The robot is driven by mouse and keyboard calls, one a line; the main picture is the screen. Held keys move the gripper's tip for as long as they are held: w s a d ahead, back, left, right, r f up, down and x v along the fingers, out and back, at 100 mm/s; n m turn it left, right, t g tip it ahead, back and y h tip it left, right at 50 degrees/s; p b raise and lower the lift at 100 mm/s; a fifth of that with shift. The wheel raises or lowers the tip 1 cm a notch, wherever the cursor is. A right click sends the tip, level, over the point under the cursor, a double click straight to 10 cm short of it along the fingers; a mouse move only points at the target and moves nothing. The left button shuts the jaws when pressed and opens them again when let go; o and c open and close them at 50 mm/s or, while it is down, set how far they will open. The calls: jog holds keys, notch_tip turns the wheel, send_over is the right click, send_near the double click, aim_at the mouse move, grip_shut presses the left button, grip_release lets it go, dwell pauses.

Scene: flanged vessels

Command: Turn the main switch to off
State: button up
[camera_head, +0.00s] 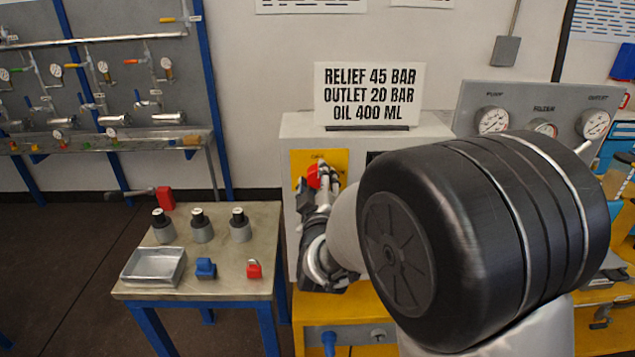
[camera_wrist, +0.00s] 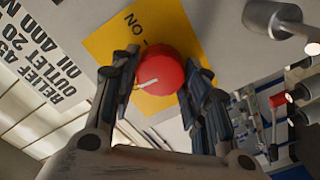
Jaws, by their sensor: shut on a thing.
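The main switch is a round red knob (camera_head: 314,175) on a yellow plate (camera_head: 340,158), on the front of a grey cabinet. In the wrist view the red knob (camera_wrist: 160,70) sits between the two dark fingers of my gripper (camera_wrist: 162,78), which is shut on it. A short white mark shows on the knob's lower left side. The yellow plate (camera_wrist: 112,42) carries the word ON beside the knob; an OFF label is not visible. In the head view my gripper (camera_head: 322,180) reaches the knob from the front and partly covers the plate.
A sign (camera_head: 368,95) stands on the grey cabinet (camera_head: 294,128). A small table (camera_head: 222,285) to the left holds a metal tray (camera_head: 153,266), several dark-topped cylinders, a blue part (camera_head: 205,268) and a red padlock (camera_head: 254,269). A gauge panel (camera_head: 470,98) is at right.

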jog(key=shift+n, duration=0.5)
jog(key=o, duration=1.1)
jog(key=shift+c, duration=0.2)
jog(key=s, duration=1.2)
